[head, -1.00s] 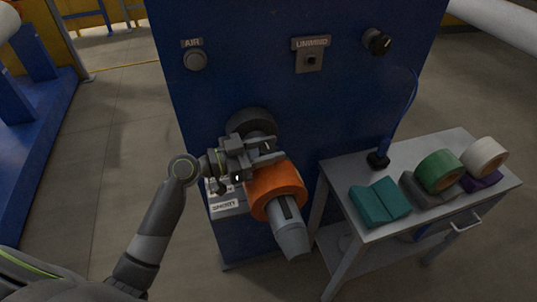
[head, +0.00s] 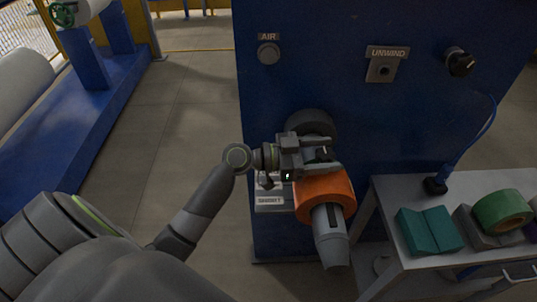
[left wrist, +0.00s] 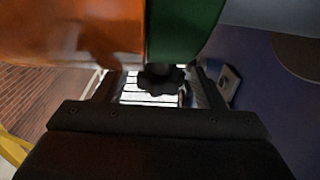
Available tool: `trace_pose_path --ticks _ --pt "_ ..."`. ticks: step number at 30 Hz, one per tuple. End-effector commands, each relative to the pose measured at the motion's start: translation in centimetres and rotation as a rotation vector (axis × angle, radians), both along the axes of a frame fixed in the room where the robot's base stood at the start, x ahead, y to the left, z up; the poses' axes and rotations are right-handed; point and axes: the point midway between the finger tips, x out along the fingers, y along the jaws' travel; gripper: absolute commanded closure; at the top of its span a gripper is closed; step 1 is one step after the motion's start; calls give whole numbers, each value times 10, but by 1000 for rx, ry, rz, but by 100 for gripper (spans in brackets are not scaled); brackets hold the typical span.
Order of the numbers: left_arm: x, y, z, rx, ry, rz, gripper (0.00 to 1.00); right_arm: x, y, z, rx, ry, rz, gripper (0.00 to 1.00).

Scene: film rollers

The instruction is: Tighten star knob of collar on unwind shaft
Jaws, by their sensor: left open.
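The unwind shaft (head: 331,246) sticks out of the blue machine face in the head view. An orange ring (head: 325,196) sits around it and also fills the upper left of the left wrist view (left wrist: 70,30). A green band, perhaps the collar (left wrist: 182,28), lies beside the orange in the wrist view; my gripper hides it in the head view. A black star knob (left wrist: 162,78) shows below the green band. My left gripper (head: 318,160) is open, its fingers (left wrist: 155,92) on either side of the knob. I cannot tell whether they touch it. My right gripper is not visible.
The blue machine panel (head: 345,85) carries AIR and UNWIND controls and a black rotary knob (head: 460,61). A grey cart (head: 388,205) with teal blocks (head: 430,230) and a green tape roll (head: 501,211) stands at right. Open floor (head: 195,115) lies left of the machine.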

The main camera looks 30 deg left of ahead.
Motion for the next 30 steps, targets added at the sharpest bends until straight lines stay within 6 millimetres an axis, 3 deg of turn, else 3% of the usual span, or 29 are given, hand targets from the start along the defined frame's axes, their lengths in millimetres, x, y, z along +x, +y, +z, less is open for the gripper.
trace_pose_path --ticks 15,30 --pt "-42 56 -5 9 0 0 37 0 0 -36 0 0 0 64" --pt "-75 98 -3 5 0 -4 37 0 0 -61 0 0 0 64"
